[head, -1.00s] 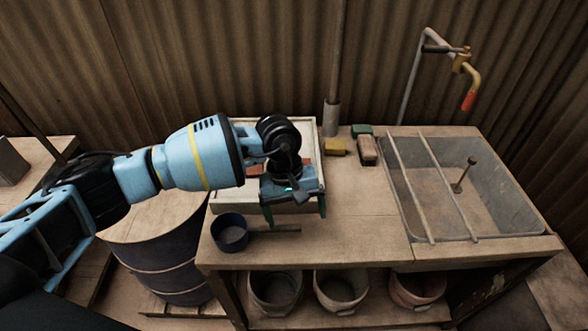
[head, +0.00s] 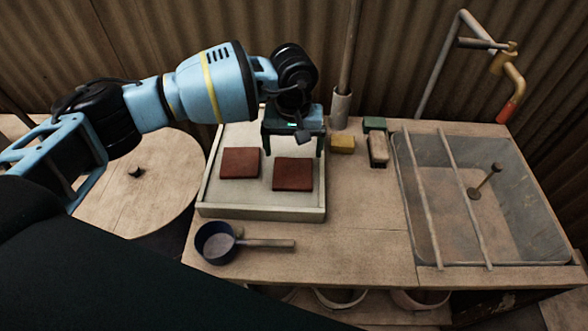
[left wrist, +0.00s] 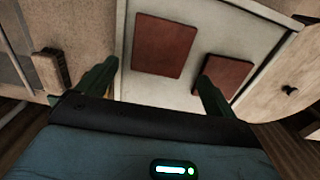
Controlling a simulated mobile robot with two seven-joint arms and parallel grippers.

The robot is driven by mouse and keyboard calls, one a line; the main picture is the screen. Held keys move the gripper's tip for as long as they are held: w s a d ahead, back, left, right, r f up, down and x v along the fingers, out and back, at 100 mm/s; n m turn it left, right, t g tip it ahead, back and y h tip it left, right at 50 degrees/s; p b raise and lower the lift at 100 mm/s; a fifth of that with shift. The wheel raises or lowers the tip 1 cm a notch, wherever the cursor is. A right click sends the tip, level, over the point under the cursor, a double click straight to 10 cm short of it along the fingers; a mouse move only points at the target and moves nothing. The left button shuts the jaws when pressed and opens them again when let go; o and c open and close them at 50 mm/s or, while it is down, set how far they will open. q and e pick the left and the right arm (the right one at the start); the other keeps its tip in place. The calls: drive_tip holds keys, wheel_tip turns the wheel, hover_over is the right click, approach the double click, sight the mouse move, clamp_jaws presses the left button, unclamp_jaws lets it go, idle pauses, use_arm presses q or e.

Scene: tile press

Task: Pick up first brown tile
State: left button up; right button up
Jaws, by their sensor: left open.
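Two square reddish-brown tiles lie flat in a shallow pale tray (head: 262,213). The left tile (head: 240,163) and the right tile (head: 292,174) are apart from each other. My left gripper (head: 294,154) is open and empty, pointing down over the back part of the tray, just behind the right tile. In the left wrist view the right tile (left wrist: 164,46) shows ahead between the open fingers (left wrist: 155,74). The left tile (left wrist: 229,74) is partly hidden by one finger there. My right gripper is not in view.
A dark blue pan (head: 214,242) with a handle lies in front of the tray. A yellow block (head: 342,144), a brush (head: 378,150) and a green block (head: 375,124) sit right of the tray. A sink (head: 490,215) with two rods across it is at the right.

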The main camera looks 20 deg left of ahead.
sight(293, 172)
use_arm(q)
drive_tip(key=shift+f, duration=0.5)
drive_tip(key=shift+w+f, duration=0.1)
drive_tip(key=shift+f, duration=0.85)
wheel_tip(293, 172, down, 5)
drive_tip(key=shift+r+p, duration=0.2)
drive_tip(key=shift+p, duration=0.2)
drive_tip(key=shift+s, duration=0.2)
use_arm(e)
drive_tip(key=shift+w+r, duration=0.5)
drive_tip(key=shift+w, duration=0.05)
use_arm(q)
drive_tip(key=shift+c, duration=0.4)
drive_tip(key=c, duration=0.7)
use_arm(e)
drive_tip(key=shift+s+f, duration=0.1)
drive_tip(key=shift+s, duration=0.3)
